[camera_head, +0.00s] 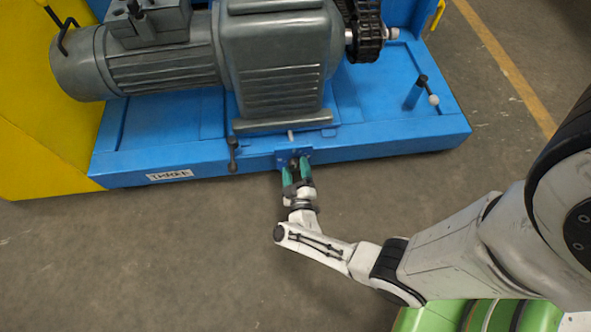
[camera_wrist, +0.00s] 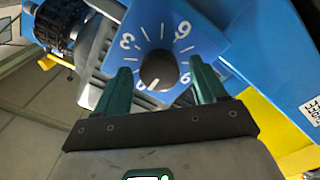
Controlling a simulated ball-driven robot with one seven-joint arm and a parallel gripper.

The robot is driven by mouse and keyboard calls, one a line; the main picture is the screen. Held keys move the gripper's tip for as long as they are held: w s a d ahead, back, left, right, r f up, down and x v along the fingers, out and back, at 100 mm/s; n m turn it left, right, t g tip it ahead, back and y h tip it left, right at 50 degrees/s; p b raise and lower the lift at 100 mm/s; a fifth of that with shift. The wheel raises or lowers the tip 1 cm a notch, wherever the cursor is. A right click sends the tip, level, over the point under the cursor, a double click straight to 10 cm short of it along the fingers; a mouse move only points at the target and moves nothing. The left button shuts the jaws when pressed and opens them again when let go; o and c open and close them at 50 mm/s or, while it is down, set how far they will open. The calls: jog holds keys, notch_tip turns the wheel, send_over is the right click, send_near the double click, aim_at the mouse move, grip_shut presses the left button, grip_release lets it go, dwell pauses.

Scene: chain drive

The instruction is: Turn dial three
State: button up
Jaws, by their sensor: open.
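The dial is a dark round knob (camera_wrist: 158,70) on a blue plate with white figures around it. In the wrist view the 3 and the 6 read clearly, and the lower figures are partly hidden. A light mark on the knob points to the lower left. A label reading THREE (camera_head: 170,175) is on the blue base, and it also shows at the right edge of the wrist view (camera_wrist: 312,108). My gripper (camera_head: 297,170) is at the plate on the base's front face. Its green fingers (camera_wrist: 161,78) are open, one on each side of the knob. Contact cannot be told.
A grey motor and gearbox (camera_head: 280,60) stands on the blue base (camera_head: 400,140), with a dark chain (camera_head: 366,30) at its right end. Small levers stick up at the base's front left (camera_head: 233,155) and right (camera_head: 422,90). The floor in front is clear.

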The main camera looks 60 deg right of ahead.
jog(key=c, duration=1.1)
jog(key=shift+o, duration=0.2)
jog(key=shift+m, duration=0.3)
